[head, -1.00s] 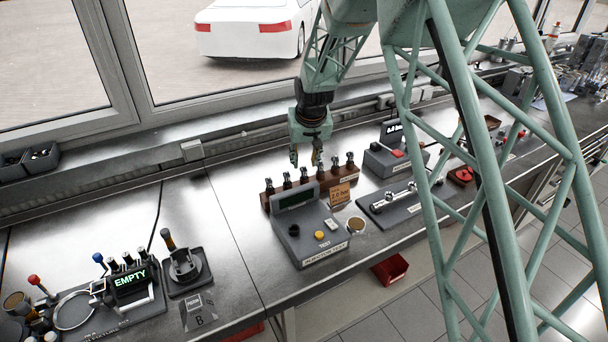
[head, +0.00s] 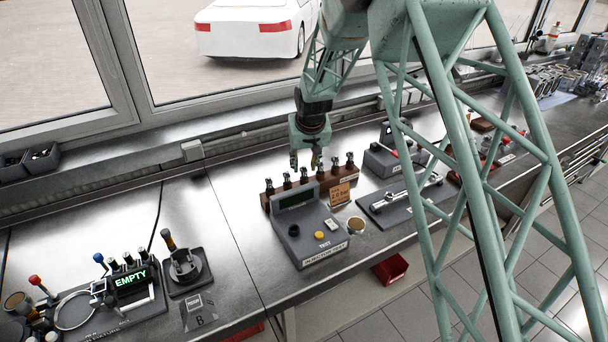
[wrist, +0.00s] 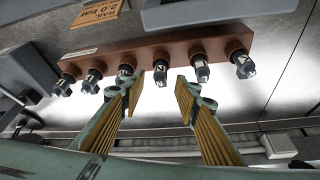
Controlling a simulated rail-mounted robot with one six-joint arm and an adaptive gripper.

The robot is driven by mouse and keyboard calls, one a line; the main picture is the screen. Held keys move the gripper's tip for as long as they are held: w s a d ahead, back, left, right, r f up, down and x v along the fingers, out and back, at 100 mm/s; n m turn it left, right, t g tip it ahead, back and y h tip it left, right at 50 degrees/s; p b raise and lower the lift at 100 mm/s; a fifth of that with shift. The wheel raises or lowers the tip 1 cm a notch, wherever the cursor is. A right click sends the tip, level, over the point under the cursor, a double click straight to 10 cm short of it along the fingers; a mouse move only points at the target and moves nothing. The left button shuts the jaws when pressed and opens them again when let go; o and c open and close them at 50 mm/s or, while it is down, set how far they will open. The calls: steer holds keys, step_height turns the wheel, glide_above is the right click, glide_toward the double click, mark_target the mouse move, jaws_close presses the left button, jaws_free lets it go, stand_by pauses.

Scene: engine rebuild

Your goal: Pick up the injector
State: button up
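Several dark injectors with metal tips stand in a row in a brown rack (head: 328,180) behind the injector tester. In the wrist view the rack (wrist: 180,47) crosses the upper middle. My gripper (head: 306,163) is just above and behind the row in the head view. In the wrist view my gripper (wrist: 158,88) is open and empty, its fingers apart. One injector (wrist: 160,75) shows in the gap between the fingertips; I see no contact. Another injector (wrist: 125,70) is beside the left fingertip, and one more (wrist: 200,68) is beside the right. The left finger comes close to its neighbour.
The grey injector tester (head: 310,232) stands in front of the rack, with an orange label (head: 341,193) beside it. A grey block with a metal bar (head: 400,198) lies to the right. The window sill is close behind.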

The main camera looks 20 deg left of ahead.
mark_target(304, 174)
steer(key=shift+x, duration=1.4)
steer(key=c, duration=0.9)
